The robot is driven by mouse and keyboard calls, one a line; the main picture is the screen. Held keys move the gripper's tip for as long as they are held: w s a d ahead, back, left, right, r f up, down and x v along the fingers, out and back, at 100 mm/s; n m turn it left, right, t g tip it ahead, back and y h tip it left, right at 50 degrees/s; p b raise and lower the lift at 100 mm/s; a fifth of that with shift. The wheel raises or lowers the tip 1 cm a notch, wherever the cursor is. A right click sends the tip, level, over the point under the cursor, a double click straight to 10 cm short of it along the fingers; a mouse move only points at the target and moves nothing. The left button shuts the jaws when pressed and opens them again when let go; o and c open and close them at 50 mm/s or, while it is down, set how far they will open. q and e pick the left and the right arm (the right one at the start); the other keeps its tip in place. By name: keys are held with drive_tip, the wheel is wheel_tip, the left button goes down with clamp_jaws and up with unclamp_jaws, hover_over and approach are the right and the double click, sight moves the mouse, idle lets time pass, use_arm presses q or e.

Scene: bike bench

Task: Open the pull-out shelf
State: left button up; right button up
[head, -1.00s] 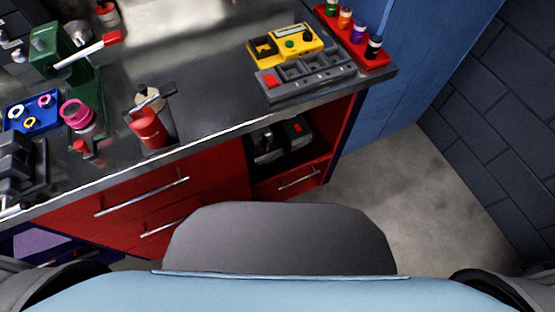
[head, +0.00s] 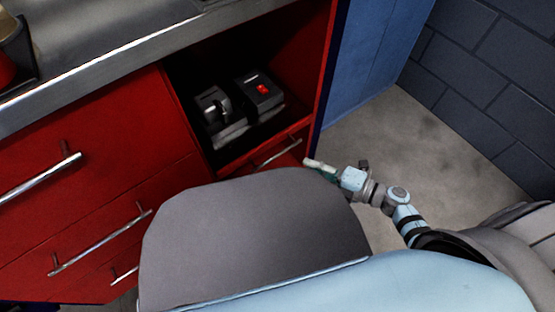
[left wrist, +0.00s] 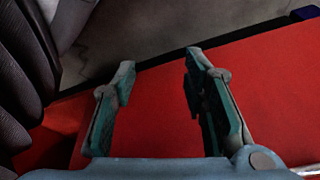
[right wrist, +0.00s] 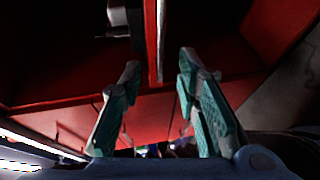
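The pull-out shelf is the low red front (head: 262,158) with a thin silver handle (head: 278,150), under an open cabinet bay in the head view. It looks closed. My right gripper (head: 318,167) is just right of the handle's right end. In the right wrist view its fingers (right wrist: 158,66) are open, with a red edge and the bright handle bar (right wrist: 160,38) lined up between the tips; contact cannot be told. My left gripper (left wrist: 160,63) is open and empty before a red surface in the left wrist view, outside the head view.
Two dark devices (head: 258,92) stand in the bay above the shelf front. Red drawers with silver handles (head: 100,240) are at left, under the worktop edge (head: 130,55). A blue panel (head: 375,50) and bare floor (head: 385,140) lie to the right.

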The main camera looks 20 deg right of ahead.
sight(277, 154)
drive_tip(key=b+x, duration=0.2)
drive_tip(key=x, duration=0.9)
drive_tip(key=shift+w+f+b, duration=0.15)
drive_tip(key=shift+b, duration=0.2)
use_arm(q)
wheel_tip(277, 154, up, 6)
drive_tip(key=shift+w+d+m, duration=0.3)
drive_tip(key=shift+w+d, duration=0.05)
drive_tip(key=shift+w, duration=0.1)
use_arm(e)
clamp_jaws()
use_arm(q)
drive_tip(key=shift+r, duration=0.1)
